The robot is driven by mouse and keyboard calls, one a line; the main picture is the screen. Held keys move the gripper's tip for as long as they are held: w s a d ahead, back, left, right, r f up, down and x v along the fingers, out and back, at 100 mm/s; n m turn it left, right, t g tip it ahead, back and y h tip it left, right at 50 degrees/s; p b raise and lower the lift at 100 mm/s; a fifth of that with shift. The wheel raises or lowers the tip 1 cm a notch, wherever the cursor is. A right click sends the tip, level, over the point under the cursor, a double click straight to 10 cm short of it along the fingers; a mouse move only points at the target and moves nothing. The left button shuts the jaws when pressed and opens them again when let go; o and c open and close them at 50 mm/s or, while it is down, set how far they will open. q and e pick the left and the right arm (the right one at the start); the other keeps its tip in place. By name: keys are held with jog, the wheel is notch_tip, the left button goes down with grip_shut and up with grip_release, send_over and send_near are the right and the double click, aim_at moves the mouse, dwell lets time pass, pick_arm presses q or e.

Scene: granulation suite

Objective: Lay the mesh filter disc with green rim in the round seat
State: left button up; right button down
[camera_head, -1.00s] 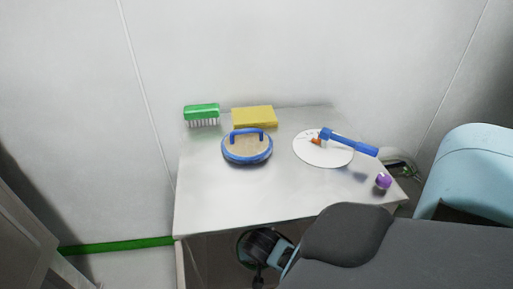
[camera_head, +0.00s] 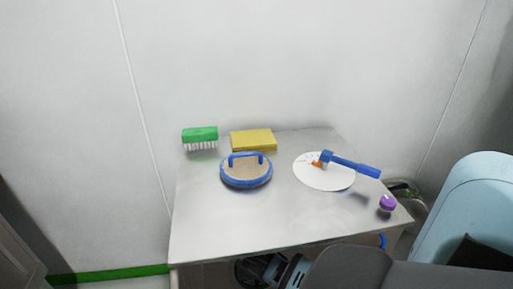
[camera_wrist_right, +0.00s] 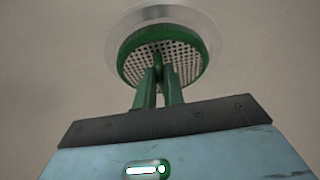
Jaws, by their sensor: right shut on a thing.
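In the right wrist view, the mesh filter disc with green rim (camera_wrist_right: 188,63) is held between the closed green fingers of my right gripper (camera_wrist_right: 159,72). The fingers meet at the middle of its near face. A pale round ring (camera_wrist_right: 118,36) shows behind the disc and is partly covered by it. I cannot tell whether the disc touches the ring, or whether the ring is the seat. In the head view, my right arm comes in at the lower right and its end is low at the table's front, mostly hidden. My left gripper is not in view.
On the grey table (camera_head: 215,225) are a green brush (camera_head: 200,134), a yellow sponge (camera_head: 254,140), a blue-rimmed disc with a handle (camera_head: 246,178), a white disc (camera_head: 318,180) with a blue-handled tool (camera_head: 352,164), and a purple knob-like object (camera_head: 387,203). The front left tabletop is clear.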

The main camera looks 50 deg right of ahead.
jog(key=shift+f, duration=0.1)
jog(key=c, duration=1.5)
grip_release()
jog(key=p+v, duration=0.2)
jog(key=v, duration=0.3)
jog(key=shift+r, duration=0.4)
jog(key=s+a, duration=0.8)
jog(key=shift+a+f+p, duration=0.2)
jog(key=shift+a+p, duration=0.2)
jog(key=shift+p, duration=0.05)
jog(key=shift+s, duration=0.1)
